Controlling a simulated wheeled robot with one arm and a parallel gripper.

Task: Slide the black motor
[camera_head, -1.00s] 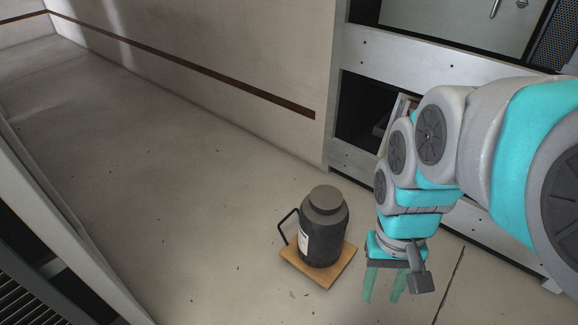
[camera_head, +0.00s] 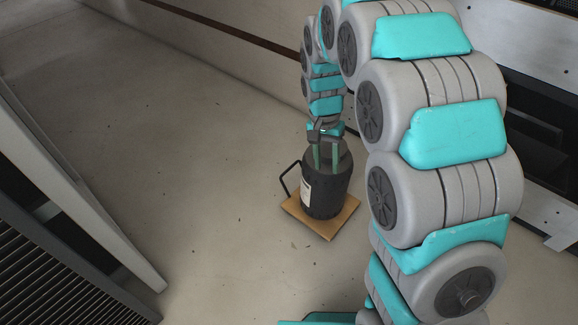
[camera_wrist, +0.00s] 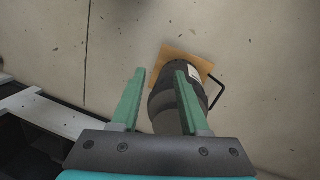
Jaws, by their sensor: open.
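The black motor (camera_head: 330,195) is a dark upright cylinder with a narrower top, a pale label and a black bar handle on its left in the head view. It stands on a square wooden board (camera_head: 329,231) on the floor. My gripper (camera_head: 326,164) is open and points down, with its green fingers over the motor's top in the head view. In the wrist view, the motor (camera_wrist: 164,108) shows between and behind the fingers (camera_wrist: 159,68); the right finger covers part of it. I cannot tell whether the fingers touch it.
Bare floor (camera_head: 200,150) lies left of the board and in front of it. A wall with a brown strip (camera_head: 225,28) runs behind. A grey frame (camera_head: 80,210) stands at the left. Rack panels (camera_head: 540,200) stand at the right.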

